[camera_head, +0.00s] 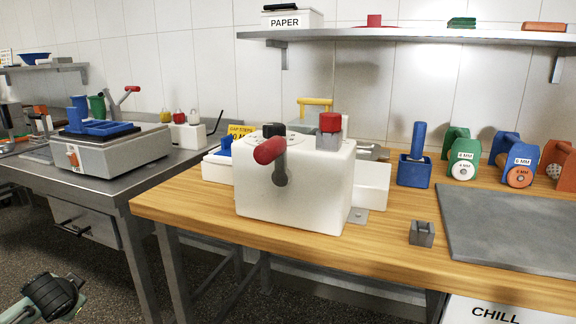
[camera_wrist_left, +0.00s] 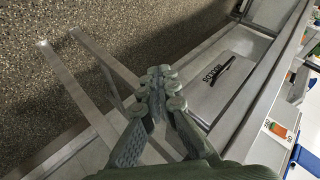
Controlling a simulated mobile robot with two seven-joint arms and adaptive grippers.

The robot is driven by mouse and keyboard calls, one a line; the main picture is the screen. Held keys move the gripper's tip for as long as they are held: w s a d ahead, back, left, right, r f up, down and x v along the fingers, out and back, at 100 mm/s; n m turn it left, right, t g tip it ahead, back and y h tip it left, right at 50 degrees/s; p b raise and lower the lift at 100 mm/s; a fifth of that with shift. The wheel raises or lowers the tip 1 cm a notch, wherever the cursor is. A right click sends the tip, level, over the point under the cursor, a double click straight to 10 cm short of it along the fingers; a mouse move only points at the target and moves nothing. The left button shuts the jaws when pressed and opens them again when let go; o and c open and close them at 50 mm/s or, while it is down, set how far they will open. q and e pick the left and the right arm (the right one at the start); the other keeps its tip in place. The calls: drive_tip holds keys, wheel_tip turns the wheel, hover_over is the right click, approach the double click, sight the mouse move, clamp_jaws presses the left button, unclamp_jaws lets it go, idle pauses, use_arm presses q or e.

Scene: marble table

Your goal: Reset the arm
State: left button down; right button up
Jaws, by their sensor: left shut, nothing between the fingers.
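My left gripper (camera_wrist_left: 158,84) shows in the left wrist view, its green-grey fingers together and empty. It hangs over the speckled floor, beside the steel table's legs and drawer (camera_wrist_left: 222,85). In the head view, part of my left arm (camera_head: 48,297) shows at the lower left corner, low and in front of the tables, apart from everything on them. My right gripper is not in view.
A steel table (camera_head: 35,170) at left bears a grey machine (camera_head: 120,158). A wooden-topped table (camera_head: 165,205) bears a white box with a red-handled lever (camera_head: 310,190), a blue holder (camera_head: 414,172) and a grey slab (camera_head: 510,228). Open floor (camera_head: 120,295) lies at lower left.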

use_arm(q)
drive_tip(key=s+a+f+m+g+y, duration=0.15)
drive_tip(key=s+a+f, duration=0.25)
drive_tip(key=s+f, duration=0.45)
drive_tip(key=s+a+f+m+g+h, duration=0.1)
drive_tip(key=s+a+f+m, duration=0.2)
drive_tip(key=s+f, duration=0.5)
drive_tip(key=s+d+f+n+h, duration=0.2)
drive_tip(key=d+f, duration=0.3)
drive_tip(key=d, duration=0.5)
drive_tip(key=s+d+f+n+g+h, duration=0.1)
drive_tip(key=d+f, duration=0.4)
drive_tip(key=d, duration=0.6)
drive_tip(key=s+d+f+n+g+h, duration=0.1)
drive_tip(key=s+d+f+n+h, duration=0.1)
drive_tip(key=d, duration=0.9)
wheel_tip(320, 180, down, 3)
drive_tip(key=s+h, duration=0.1)
drive_tip(key=s, duration=0.2)
drive_tip(key=shift+n, duration=0.35)
